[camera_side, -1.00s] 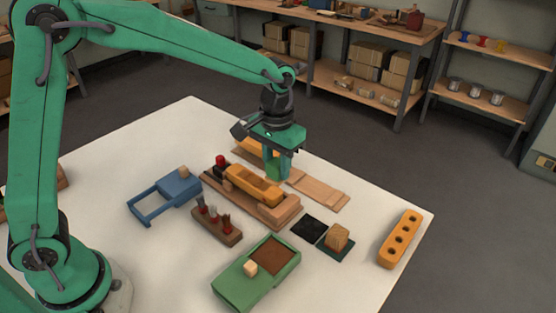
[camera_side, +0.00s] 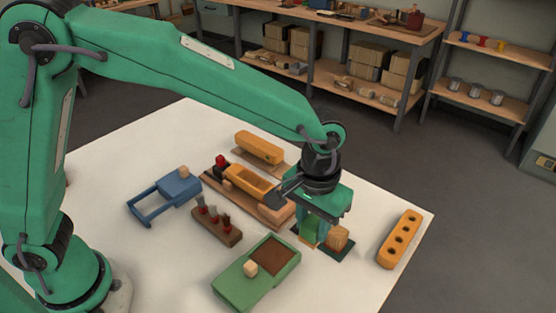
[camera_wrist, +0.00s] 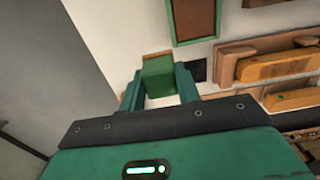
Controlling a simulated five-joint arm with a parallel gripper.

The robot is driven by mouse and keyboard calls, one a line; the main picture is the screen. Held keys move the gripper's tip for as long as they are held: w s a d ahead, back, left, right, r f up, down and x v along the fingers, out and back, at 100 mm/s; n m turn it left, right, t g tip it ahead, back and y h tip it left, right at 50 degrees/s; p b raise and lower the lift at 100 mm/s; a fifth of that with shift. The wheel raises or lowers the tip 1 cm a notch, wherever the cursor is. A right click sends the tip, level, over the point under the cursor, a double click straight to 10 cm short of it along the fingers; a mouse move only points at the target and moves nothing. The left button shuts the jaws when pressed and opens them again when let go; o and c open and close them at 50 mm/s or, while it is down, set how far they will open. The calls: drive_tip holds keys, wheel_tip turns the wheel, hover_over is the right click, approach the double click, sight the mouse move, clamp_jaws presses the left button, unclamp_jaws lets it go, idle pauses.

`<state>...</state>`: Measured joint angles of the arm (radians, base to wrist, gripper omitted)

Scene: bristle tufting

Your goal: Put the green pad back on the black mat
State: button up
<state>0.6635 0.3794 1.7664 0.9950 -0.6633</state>
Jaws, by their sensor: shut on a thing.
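My gripper (camera_side: 317,226) is shut on the green pad (camera_wrist: 159,76), which sits between its two fingers in the wrist view. In the side view the pad (camera_side: 310,229) is partly hidden by the fingers, and a tan strip shows at its bottom. The black mat (camera_wrist: 197,71) shows just to the right of the pad in the wrist view. In the side view my gripper hides most of the mat. I cannot tell how high the pad is above the table.
A wooden block (camera_side: 338,237) on a dark green mat (camera_side: 340,253) stands close right of my gripper. A wooden tray with a yellow piece (camera_side: 248,180) lies to the left. A green tray (camera_side: 238,285) is in front. An orange holed block (camera_side: 400,239) stands at right.

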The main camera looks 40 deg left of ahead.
drive_tip(key=w+a+f, duration=0.2)
drive_tip(key=w, duration=0.1)
drive_tip(key=w+a+f, duration=0.2)
drive_tip(key=w, duration=0.1)
drive_tip(key=w+a+f, duration=0.2)
drive_tip(key=w+f, duration=0.1)
drive_tip(key=shift+w+a, duration=0.25)
drive_tip(key=shift+w, duration=0.1)
drive_tip(key=shift+f, duration=2)
drive_tip(key=shift+f, duration=0.1)
drive_tip(key=o, duration=0.9)
wheel_tip(320, 180, up, 12)
drive_tip(key=shift+r, duration=0.15)
